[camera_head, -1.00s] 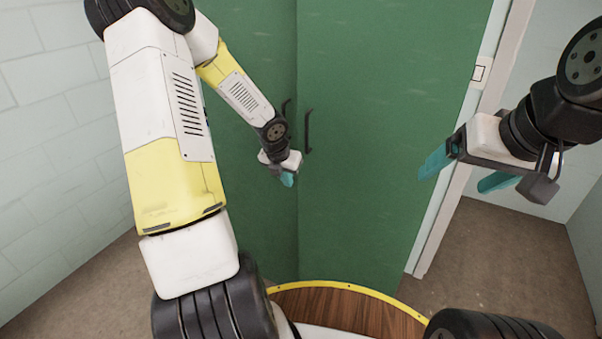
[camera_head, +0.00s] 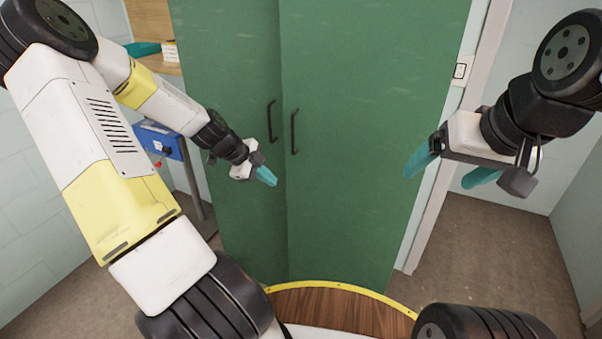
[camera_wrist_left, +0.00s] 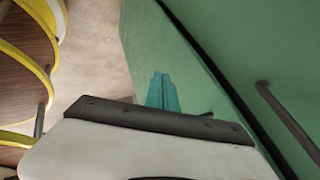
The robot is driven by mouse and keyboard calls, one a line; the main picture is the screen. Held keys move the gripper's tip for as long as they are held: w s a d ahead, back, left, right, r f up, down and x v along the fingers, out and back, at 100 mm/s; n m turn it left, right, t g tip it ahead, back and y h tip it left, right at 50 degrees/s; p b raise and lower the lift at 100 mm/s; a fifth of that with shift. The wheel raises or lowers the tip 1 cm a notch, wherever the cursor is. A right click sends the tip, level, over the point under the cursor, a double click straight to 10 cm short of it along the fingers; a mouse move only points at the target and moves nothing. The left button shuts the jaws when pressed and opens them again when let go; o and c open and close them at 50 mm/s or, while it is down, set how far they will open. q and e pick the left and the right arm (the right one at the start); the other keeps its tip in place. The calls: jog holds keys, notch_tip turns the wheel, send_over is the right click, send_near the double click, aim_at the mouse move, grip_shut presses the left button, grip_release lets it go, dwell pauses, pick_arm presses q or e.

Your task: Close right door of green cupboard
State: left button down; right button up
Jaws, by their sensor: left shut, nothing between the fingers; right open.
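The green cupboard stands in front of me, with a left door (camera_head: 228,60) and a right door (camera_head: 365,130). Each door has a dark upright handle near the seam, the left handle (camera_head: 271,121) and the right handle (camera_head: 294,132). My left gripper (camera_head: 266,177) is shut and empty, just below the handles and near the seam. In the left wrist view its teal fingers (camera_wrist_left: 162,92) lie over a green panel, beside a dark gap and a handle (camera_wrist_left: 288,122). I cannot tell whether they touch. My right gripper (camera_head: 451,168) is open and empty, right of the right door.
A white door frame (camera_head: 433,215) with a light switch (camera_head: 460,71) is right of the cupboard. A blue box (camera_head: 160,139) and a wooden shelf (camera_head: 150,20) show behind my left arm. Brown floor (camera_head: 490,250) is open at the lower right.

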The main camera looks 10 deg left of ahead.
pick_arm(q)
jog(key=shift+n, duration=0.3)
jog(key=w+d+f, duration=0.1)
jog(key=w+f, duration=0.1)
jog(key=w+d+f, duration=0.2)
jog(key=f, duration=0.1)
jog(key=w+d+f, duration=0.2)
jog(key=w+f, duration=0.1)
jog(key=shift+w, duration=0.6)
